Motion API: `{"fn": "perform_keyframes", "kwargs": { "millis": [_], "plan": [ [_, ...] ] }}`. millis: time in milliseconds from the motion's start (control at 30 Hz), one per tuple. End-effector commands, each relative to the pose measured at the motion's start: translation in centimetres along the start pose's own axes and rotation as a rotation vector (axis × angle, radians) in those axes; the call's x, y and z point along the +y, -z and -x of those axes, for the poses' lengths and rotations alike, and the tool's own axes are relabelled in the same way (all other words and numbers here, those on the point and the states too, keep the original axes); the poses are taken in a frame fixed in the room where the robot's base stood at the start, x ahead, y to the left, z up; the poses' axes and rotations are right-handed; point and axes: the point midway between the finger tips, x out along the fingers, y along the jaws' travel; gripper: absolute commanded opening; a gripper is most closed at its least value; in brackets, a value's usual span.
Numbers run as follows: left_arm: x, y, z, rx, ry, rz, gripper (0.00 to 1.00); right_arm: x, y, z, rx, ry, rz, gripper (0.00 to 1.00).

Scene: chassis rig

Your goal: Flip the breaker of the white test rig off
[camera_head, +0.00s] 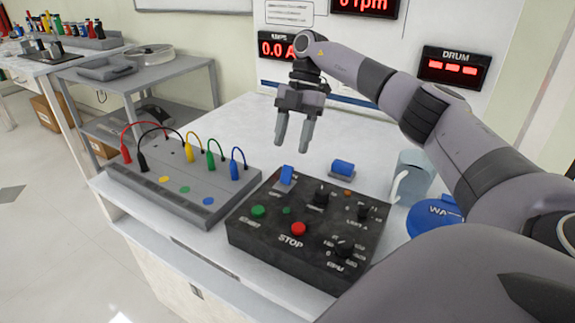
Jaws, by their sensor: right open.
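A white bench (245,125) carries a black control box (270,248) with a green START button (258,211), a red STOP button (298,229) and black knobs. A blue lever (287,174) stands at the box's back left edge. A separate blue block (343,167) on a small grey base sits behind the box. I cannot tell which of these blue parts is the breaker. My right gripper (293,147) is open and empty, pointing down above the bench, apart from the blue parts and behind the lever in the picture. My left gripper is not in view.
A grey panel (150,190) with coloured cables lies left of the box. A mug (412,178) and a blue round object (432,214) stand at the right, near my right arm. Red displays (277,46) are on the back wall. Bare bench top lies behind the box.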

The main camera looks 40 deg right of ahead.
Motion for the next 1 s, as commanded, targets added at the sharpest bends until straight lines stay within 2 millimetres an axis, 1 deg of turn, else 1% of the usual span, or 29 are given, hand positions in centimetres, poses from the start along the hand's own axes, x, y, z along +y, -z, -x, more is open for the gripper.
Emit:
{"fn": "perform_keyframes", "kwargs": {
  "millis": [67, 167, 400, 533, 700, 900, 933, 967, 1000],
  "plan": [
    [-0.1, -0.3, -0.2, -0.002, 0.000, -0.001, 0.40, -0.3, -0.3, -0.1, -0.007, 0.005, -0.012, 0.53],
    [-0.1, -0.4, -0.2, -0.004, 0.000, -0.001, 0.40, -0.4, -0.4, -0.9, -0.009, 0.009, -0.015, 0.53],
    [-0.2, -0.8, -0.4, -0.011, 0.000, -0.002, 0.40, -0.4, -0.4, -4.6, -0.008, 0.009, -0.013, 0.53],
    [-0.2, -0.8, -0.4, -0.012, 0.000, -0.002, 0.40, -0.4, -0.4, -6.1, -0.008, 0.007, -0.014, 0.53],
    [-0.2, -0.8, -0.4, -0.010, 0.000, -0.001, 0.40, -0.4, -0.4, -6.9, -0.008, 0.005, -0.014, 0.53],
    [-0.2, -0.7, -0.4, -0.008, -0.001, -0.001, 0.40, -0.4, -0.4, -7.0, -0.008, 0.005, -0.013, 0.53],
    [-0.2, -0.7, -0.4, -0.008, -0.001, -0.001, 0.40, -0.4, -0.4, -6.9, -0.008, 0.005, -0.013, 0.50],
    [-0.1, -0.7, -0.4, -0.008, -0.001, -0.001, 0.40, -0.4, -0.4, -6.9, -0.008, 0.005, -0.013, 0.40],
    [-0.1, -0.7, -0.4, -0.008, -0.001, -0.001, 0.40, -0.4, -0.4, -6.9, -0.008, 0.005, -0.013, 0.27]
  ]
}}
